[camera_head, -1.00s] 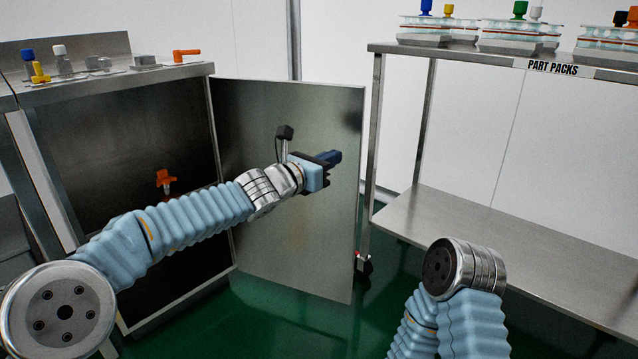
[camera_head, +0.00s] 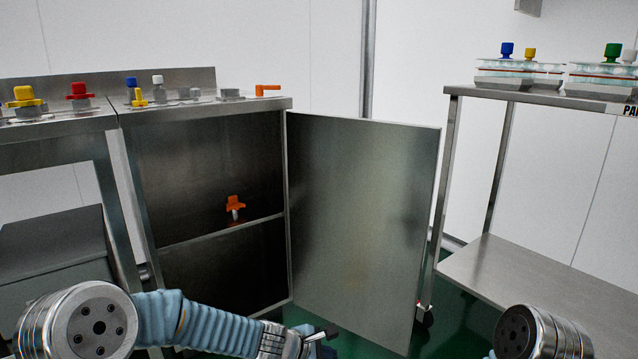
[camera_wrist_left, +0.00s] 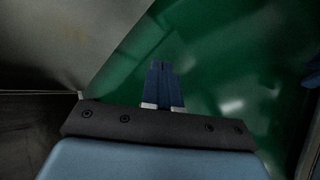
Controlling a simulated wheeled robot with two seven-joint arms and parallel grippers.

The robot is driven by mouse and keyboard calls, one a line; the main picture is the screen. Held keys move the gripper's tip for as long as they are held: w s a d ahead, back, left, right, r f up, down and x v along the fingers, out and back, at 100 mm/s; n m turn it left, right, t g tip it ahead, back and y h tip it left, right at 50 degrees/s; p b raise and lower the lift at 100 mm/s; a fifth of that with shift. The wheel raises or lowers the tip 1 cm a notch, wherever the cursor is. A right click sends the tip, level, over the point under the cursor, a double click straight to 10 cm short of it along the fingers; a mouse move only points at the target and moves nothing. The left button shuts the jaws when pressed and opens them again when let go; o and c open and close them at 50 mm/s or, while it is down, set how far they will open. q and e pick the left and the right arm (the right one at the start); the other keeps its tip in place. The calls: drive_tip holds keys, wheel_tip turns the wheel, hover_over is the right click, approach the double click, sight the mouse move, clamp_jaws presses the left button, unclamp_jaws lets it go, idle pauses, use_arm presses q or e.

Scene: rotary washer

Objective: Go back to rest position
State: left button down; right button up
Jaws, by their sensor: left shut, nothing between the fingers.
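My left arm (camera_head: 210,325) runs low along the bottom of the head view, in front of the open cabinet. Its wrist is at the bottom edge, with the gripper mostly cut off there. In the left wrist view my left gripper (camera_wrist_left: 161,68) has its dark blue fingers together, with nothing between them, over the green floor (camera_wrist_left: 215,75). My right arm (camera_head: 540,335) shows only as a joint at the bottom right; its gripper is out of view.
The steel cabinet (camera_head: 139,190) stands open, its door (camera_head: 360,220) swung out to the right. An orange-handled part (camera_head: 235,204) is inside. Coloured fittings stand on top. A shelf rack (camera_head: 545,275) with part packs (camera_head: 515,70) is at right.

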use_arm(q)
drive_tip(key=s+a+f+m+g+y, duration=0.1)
drive_tip(key=s+a+f+m+y, duration=0.1)
drive_tip(key=s+a+f+m, duration=0.45)
drive_tip(key=s+a+f+m+g+y, duration=0.15)
drive_tip(key=s+a+f, duration=0.25)
drive_tip(key=f, duration=0.6)
drive_tip(key=s+a+f+m+g, duration=0.1)
drive_tip(key=s+a+f+m, duration=0.15)
drive_tip(key=s, duration=0.35)
drive_tip(key=s+a+f+m+g, duration=0.1)
drive_tip(key=s+a+f+m, duration=0.1)
drive_tip(key=s+f+m, duration=0.3)
drive_tip(key=s+r+p, duration=0.2)
drive_tip(key=r+p, duration=0.6)
drive_tip(key=r, duration=0.1)
drive_tip(key=s+r+p, duration=0.2)
drive_tip(key=r+p, duration=0.7)
drive_tip(key=shift+d+p, duration=0.3)
drive_tip(key=shift+d, duration=0.15)
drive_tip(key=shift+w+h, duration=0.1)
drive_tip(key=shift+h, duration=0.15)
drive_tip(key=shift+a+n, duration=0.1)
drive_tip(key=shift+n, duration=0.15)
